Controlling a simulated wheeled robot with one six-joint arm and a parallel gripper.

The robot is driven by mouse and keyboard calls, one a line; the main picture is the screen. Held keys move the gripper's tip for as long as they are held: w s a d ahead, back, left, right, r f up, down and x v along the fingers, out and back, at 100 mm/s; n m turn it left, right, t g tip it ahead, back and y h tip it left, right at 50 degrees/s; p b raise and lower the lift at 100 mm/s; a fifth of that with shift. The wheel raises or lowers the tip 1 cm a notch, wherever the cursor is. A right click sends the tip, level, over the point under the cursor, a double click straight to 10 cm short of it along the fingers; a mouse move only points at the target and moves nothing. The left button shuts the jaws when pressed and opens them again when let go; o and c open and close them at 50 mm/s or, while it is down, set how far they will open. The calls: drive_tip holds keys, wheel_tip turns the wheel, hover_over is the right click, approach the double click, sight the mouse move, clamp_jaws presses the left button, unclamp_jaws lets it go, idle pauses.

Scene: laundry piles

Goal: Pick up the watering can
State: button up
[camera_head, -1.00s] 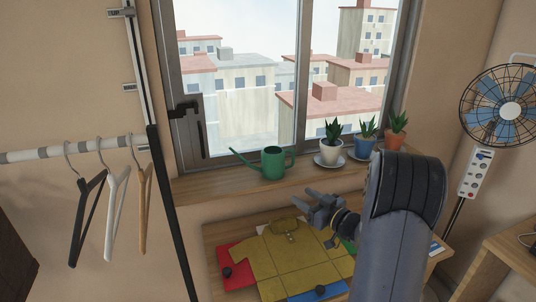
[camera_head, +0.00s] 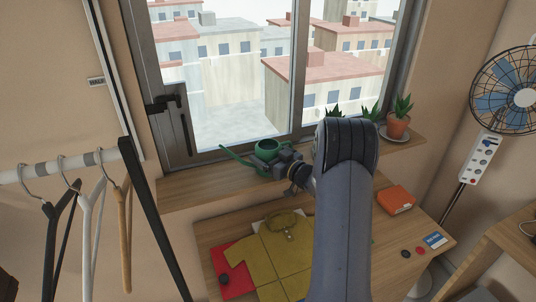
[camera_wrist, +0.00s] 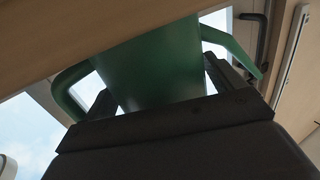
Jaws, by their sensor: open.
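The green watering can (camera_head: 266,147) stands upright on the wooden windowsill, its spout pointing left. My gripper (camera_head: 272,160) is at the can's near side and hides its lower part and right side. In the wrist view, where the scene looks upside down, the can's green body (camera_wrist: 158,70) fills the space between the two dark fingers of my open gripper (camera_wrist: 160,92). The spout and the handle loop show on either side of the fingers. I cannot tell whether either finger touches the can.
The windowsill (camera_head: 190,189) carries potted plants to the right, one in a terracotta pot (camera_head: 397,127); my arm hides most of the others. Below is a table with a folded yellow shirt (camera_head: 285,250) and an orange box (camera_head: 396,200). Hangers (camera_head: 88,235) hang at left, a fan (camera_head: 522,97) stands right.

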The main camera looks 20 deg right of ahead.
drive_tip(key=shift+c, duration=0.6)
drive_tip(key=c, duration=0.9)
drive_tip(key=shift+r, duration=0.1)
